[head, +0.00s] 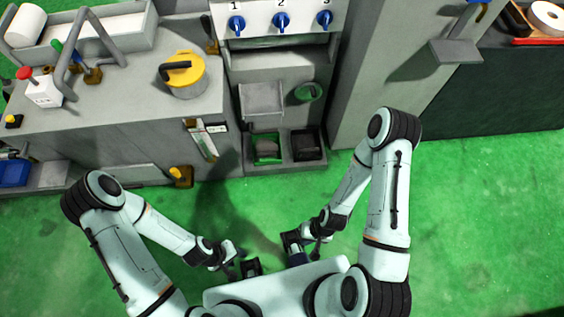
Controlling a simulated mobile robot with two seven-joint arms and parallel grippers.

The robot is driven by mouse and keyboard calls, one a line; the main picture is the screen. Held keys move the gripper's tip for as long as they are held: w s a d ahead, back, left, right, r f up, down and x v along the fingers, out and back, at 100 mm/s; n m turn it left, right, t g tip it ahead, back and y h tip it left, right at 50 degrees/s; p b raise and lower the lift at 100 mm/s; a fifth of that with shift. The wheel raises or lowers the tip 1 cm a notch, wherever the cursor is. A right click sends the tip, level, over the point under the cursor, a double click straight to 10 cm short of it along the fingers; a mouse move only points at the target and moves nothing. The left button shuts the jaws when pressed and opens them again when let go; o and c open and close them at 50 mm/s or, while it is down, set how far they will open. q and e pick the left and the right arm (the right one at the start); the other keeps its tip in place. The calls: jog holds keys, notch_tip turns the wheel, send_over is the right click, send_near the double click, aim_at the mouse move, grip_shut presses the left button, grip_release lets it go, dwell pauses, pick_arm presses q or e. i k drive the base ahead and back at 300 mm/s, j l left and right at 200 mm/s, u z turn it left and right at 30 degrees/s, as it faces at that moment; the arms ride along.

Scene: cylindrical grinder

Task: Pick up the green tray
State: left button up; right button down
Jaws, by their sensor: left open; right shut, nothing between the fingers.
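The green tray (267,148) sits in the low shelf at the foot of the grey machine, with dark contents or a dark inside. A black tray (306,145) is beside it on the right. My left gripper (249,268) is open and hangs over the floor near my body, well short of the machine. My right gripper (294,243) is shut and empty, also near my body and apart from the trays. Its fingertips are small and partly hidden by its own wrist.
Blue knobs (282,20) numbered 1 to 3 are on the panel above. A grey slanted plate (262,99) and a round green part (308,91) are above the trays. A grey bench with a yellow-lidded pot (184,76) stands left. Green floor (470,220) is clear.

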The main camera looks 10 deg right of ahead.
aim_at(266, 149)
jog(key=k+z, duration=0.25)
jog(key=i+u, duration=0.25)
jog(key=i, duration=0.35)
jog(key=i+l+u, duration=0.25)
jog(key=i, duration=0.35)
